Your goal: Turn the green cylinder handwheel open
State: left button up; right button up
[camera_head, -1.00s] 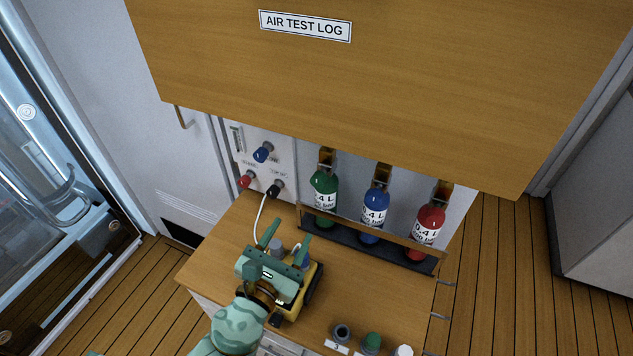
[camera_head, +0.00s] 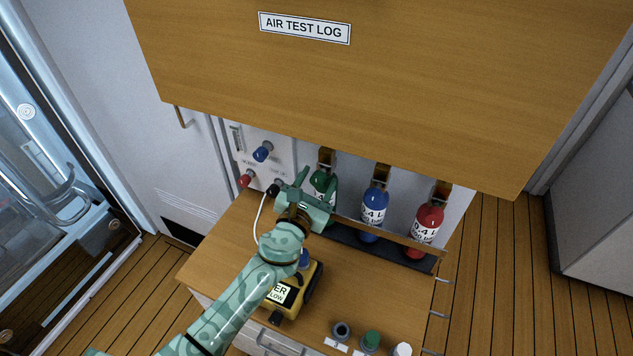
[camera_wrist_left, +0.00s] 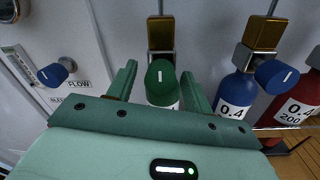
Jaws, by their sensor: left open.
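The green cylinder (camera_head: 321,180) stands in the rack at the back of the bench, left of the blue and red ones, partly hidden by my left gripper (camera_head: 312,188). In the left wrist view its green handwheel (camera_wrist_left: 160,76) is a round knob with a short white mark, standing upright in line with the view. My left gripper (camera_wrist_left: 157,83) is open there, one finger on each side of the handwheel. I cannot tell whether the fingers touch it. My gripper body hides most of the green cylinder below. My right gripper is not in view.
The blue cylinder (camera_head: 374,210) and red cylinder (camera_head: 428,225) stand close on the right. A panel with blue, red and black knobs (camera_head: 262,152) is on the left. A yellow analyser (camera_head: 312,284) sits below my arm. The wooden AIR TEST LOG board (camera_head: 340,90) overhangs above.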

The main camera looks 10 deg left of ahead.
pick_arm(q)
jog(key=shift+c, duration=0.3)
jog(key=c, duration=0.9)
